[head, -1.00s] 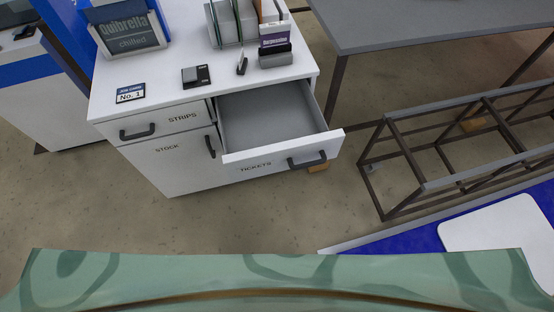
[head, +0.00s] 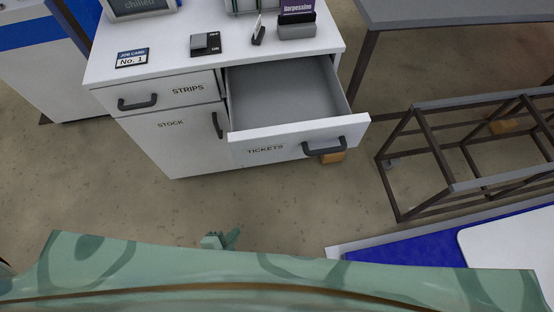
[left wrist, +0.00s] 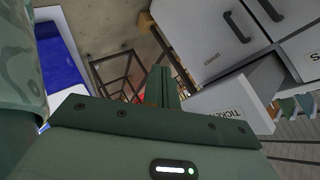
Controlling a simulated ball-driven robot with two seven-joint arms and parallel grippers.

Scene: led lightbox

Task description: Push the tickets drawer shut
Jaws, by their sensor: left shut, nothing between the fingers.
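The tickets drawer (head: 285,95) is pulled out of the right side of a white cabinet (head: 172,150). Its inside looks empty. Its white front carries a TICKETS label and a dark handle (head: 325,146). My green left gripper (head: 222,241) just shows above my body's edge, below and apart from the drawer front. In the left wrist view its fingers (left wrist: 160,88) are closed together with nothing between them, and the drawer front (left wrist: 228,112) shows to their right. My right gripper is in neither view.
The STRIPS drawer (head: 165,94) and STOCK door (head: 165,145) are shut. A job card (head: 132,57) and small items lie on the cabinet top. A dark metal frame (head: 470,150) and a grey table (head: 460,15) stand to the right. Bare floor (head: 110,200) lies before the cabinet.

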